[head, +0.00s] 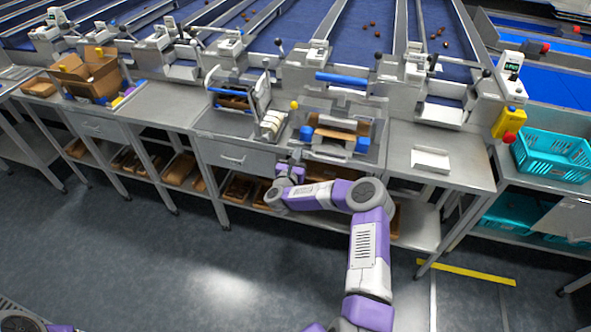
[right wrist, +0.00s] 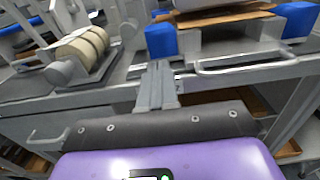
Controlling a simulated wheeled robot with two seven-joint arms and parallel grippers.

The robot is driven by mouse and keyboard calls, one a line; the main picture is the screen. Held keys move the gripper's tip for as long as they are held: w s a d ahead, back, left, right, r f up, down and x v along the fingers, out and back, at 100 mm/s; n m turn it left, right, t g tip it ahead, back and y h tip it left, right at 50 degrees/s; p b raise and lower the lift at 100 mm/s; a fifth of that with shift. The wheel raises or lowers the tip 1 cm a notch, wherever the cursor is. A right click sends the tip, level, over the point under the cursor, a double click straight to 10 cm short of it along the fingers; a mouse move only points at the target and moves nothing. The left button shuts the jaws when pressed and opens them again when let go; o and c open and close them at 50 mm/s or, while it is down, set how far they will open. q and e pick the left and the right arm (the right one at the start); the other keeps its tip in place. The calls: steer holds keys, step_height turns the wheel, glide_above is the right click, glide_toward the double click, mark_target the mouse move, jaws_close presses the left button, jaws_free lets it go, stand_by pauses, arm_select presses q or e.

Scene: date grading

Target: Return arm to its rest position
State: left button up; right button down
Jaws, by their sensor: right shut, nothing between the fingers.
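My right arm reaches up from the bottom of the head view, bent at its purple and white links. Its gripper (head: 293,157) is at the front edge of the steel worktable (head: 232,149). In the right wrist view the two grey fingers (right wrist: 157,77) lie together, shut and empty, in front of the table edge. My left gripper is not in view; a little of my left arm shows at the bottom left corner.
A fixture with blue blocks (head: 362,145) and a tape dispenser (head: 271,121) stand on the worktable. A white tray (head: 432,159) lies to the right, near a teal crate (head: 556,154). A cardboard box (head: 88,75) stands at left. The floor (head: 190,265) in front is clear.

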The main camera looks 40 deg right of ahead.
steer(key=s+a+f+n+y, duration=0.3)
steer(key=a+f+n+y, duration=0.15)
steer(key=a+n, duration=0.45)
steer(key=s+a+f+n+y, duration=0.2)
steer(key=a+f+n+y, duration=0.4)
steer(key=a, duration=0.5)
steer(key=s+a+f+n+y, duration=0.2)
steer(key=s+a+n+y, duration=0.15)
steer(key=a+n, duration=0.55)
steer(key=s+a+f+n+g+y, duration=0.1)
steer(key=s+a+f+n+g, duration=0.1)
steer(key=s+n, duration=0.4)
steer(key=s+a+f+n+g+y, duration=0.1)
steer(key=s+n+g, duration=0.4)
steer(key=s, duration=0.6)
steer(key=s+a+f+n+g+y, duration=0.2)
steer(key=s+a+f+n+g, duration=0.1)
steer(key=s+n, duration=0.5)
steer(key=shift+s+a+f+n+g+p, duration=0.3)
steer(key=shift+s+a+f+g, duration=0.1)
steer(key=shift+f+g, duration=0.15)
